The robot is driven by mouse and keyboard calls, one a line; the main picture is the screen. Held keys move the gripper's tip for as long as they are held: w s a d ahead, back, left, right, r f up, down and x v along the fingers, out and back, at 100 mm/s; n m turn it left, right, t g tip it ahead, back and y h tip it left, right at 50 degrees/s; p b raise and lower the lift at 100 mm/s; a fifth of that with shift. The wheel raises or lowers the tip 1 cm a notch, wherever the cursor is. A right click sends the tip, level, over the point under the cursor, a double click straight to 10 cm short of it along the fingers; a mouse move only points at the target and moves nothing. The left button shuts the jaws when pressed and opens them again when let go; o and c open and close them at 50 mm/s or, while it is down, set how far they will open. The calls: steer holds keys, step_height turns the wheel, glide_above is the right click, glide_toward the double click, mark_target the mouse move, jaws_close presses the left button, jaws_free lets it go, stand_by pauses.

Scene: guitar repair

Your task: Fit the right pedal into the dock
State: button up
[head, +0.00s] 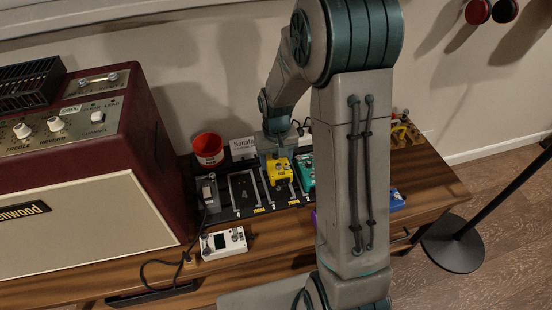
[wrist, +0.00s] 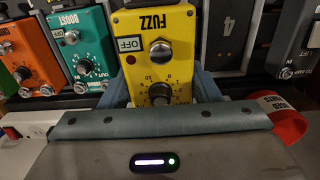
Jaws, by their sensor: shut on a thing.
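The yellow FUZZ pedal (wrist: 160,40) is between the fingers of my gripper (wrist: 160,90), which is shut on it. The pedal shows a small OFF display. In the head view the yellow pedal (head: 279,171) is at the black dock (head: 228,212), over or in a bay beside the teal pedal (head: 304,172); I cannot tell whether it is fully seated. Bays to its left look empty. In the wrist view the teal BOOST pedal (wrist: 85,45) and an orange pedal (wrist: 30,65) stand left of it. My arm hides the dock's right part in the head view.
A white pedal (head: 223,242) lies on the wooden bench (head: 280,248) in front of the dock. A blue pedal (head: 397,199) lies right of my arm. A red cup (head: 208,150) stands behind the dock, and a dark red amplifier (head: 150,140) stands left.

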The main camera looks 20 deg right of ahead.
steer(key=shift+f+b, duration=1.85)
steer(key=shift+f, duration=0.9)
steer(key=shift+f+b, duration=0.35)
steer(key=shift+f, duration=0.2)
steer(key=o, duration=1.7)
steer(key=shift+r, duration=0.1)
steer(key=shift+r+p, duration=3.05)
steer(key=shift+r, duration=0.85)
